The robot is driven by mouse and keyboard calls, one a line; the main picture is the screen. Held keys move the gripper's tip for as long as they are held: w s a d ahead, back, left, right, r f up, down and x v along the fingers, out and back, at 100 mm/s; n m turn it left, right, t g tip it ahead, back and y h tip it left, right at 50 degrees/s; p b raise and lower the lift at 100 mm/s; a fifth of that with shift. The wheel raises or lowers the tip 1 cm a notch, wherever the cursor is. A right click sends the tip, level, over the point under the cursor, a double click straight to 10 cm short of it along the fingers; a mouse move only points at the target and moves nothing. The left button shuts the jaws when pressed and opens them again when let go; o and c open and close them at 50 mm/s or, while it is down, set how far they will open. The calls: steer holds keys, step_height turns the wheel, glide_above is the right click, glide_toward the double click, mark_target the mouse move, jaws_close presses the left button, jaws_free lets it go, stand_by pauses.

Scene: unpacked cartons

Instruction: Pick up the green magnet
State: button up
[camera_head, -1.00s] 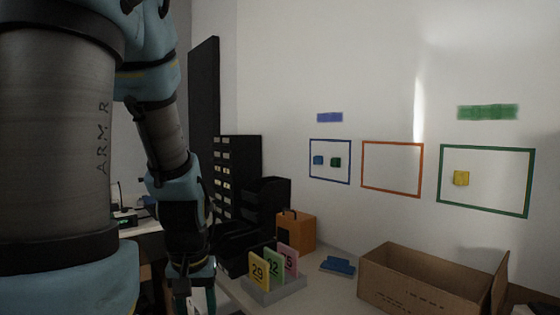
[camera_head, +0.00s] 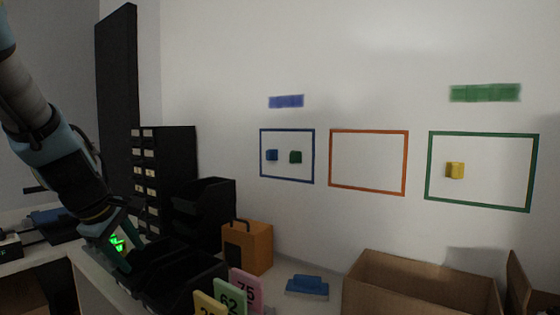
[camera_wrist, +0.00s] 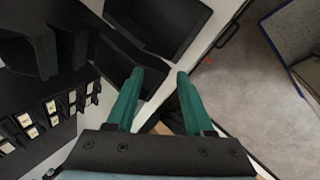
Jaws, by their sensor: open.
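The green magnet (camera_head: 295,157) is a small dark green block on the white wall, inside the blue-outlined frame (camera_head: 287,183). A blue magnet (camera_head: 272,155) sits just left of it in the same frame. My gripper (camera_head: 118,262) is at the lower left in the head view, low beside the black bins and well away from the wall magnets. In the wrist view my gripper (camera_wrist: 157,72) shows two green fingers spread apart with nothing between them. The magnets are not in the wrist view.
An orange frame (camera_head: 368,192) is empty; a green frame (camera_head: 480,204) holds a yellow magnet (camera_head: 455,170). Below stand a black drawer cabinet (camera_head: 178,150), black bins (camera_head: 205,205), an orange box (camera_head: 250,247), a blue eraser-like block (camera_head: 307,285), numbered cards (camera_head: 243,290) and an open carton (camera_head: 400,285).

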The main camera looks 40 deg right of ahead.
steer(key=d+r+n+h, duration=0.2)
steer(key=d+r+n, duration=0.15)
steer(key=d, duration=0.35)
steer(key=n+h+b, duration=0.3)
steer(key=n+h, duration=0.3)
steer(key=n, duration=0.3)
glide_toward(291, 156)
steer(key=shift+n+h, duration=0.25)
steer(key=shift+h, duration=0.05)
steer(key=shift+f+p+x, duration=0.15)
steer(key=shift+p+x, duration=0.15)
steer(key=shift+x, duration=2.1)
steer(key=shift+f+p+x, duration=0.1)
steer(key=shift+p+x, duration=0.15)
steer(key=shift+x, duration=2.1)
steer(key=shift+w+a, duration=0.1)
steer(key=shift+a, duration=0.1)
jaws_close()
